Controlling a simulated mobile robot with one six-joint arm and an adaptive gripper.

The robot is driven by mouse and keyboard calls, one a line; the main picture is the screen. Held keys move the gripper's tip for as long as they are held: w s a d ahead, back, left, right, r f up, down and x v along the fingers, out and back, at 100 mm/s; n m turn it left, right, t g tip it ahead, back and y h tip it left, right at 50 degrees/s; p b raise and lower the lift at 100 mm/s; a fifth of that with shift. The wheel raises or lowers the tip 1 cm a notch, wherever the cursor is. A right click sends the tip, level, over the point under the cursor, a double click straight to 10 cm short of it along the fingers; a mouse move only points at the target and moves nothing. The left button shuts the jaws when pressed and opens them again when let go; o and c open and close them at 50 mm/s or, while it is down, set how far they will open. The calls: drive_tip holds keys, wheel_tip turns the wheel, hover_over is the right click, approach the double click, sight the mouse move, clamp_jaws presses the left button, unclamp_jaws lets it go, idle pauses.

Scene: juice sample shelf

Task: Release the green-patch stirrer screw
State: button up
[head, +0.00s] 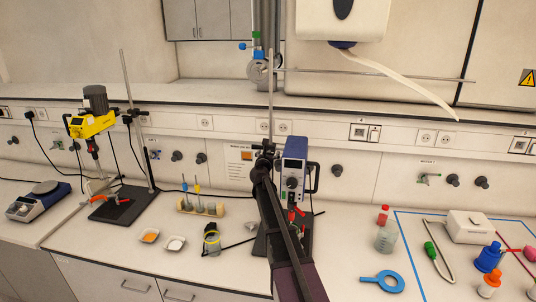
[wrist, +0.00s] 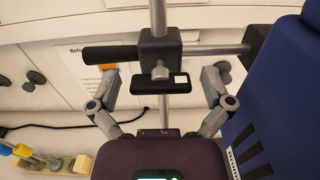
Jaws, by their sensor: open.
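In the wrist view a dark clamp block (wrist: 160,48) sits on the upright metal rod (wrist: 158,14). A screw with a black bar handle (wrist: 152,87) points toward me from it. The handle bears a small pale patch at its right end; I see no green on it. My gripper (wrist: 164,72) is open, with one finger on each side of the handle and a gap on both sides. The blue-grey stirrer (head: 294,172) stands just right of my arm in the head view; its housing (wrist: 285,85) fills the wrist view's right side. My arm hides part of the stand.
A yellow stirrer (head: 92,124) stands on a second stand at left. A wooden rack (head: 203,205), small dishes (head: 149,236) and a dark jar (head: 211,243) are left of my arm. A dispenser (head: 340,18) hangs above.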

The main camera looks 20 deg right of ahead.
drive_tip(key=c, duration=1)
drive_tip(key=shift+c, duration=0.2)
drive_tip(key=shift+n, duration=0.3)
drive_tip(key=n, duration=0.4)
drive_tip(key=shift+a, duration=0.1)
drive_tip(key=n, duration=0.4)
drive_tip(key=shift+w, duration=0.1)
drive_tip(key=n, duration=0.5)
drive_tip(key=shift+a+f, duration=0.1)
drive_tip(key=shift+f+n, duration=0.1)
drive_tip(key=shift+n, duration=2.1)
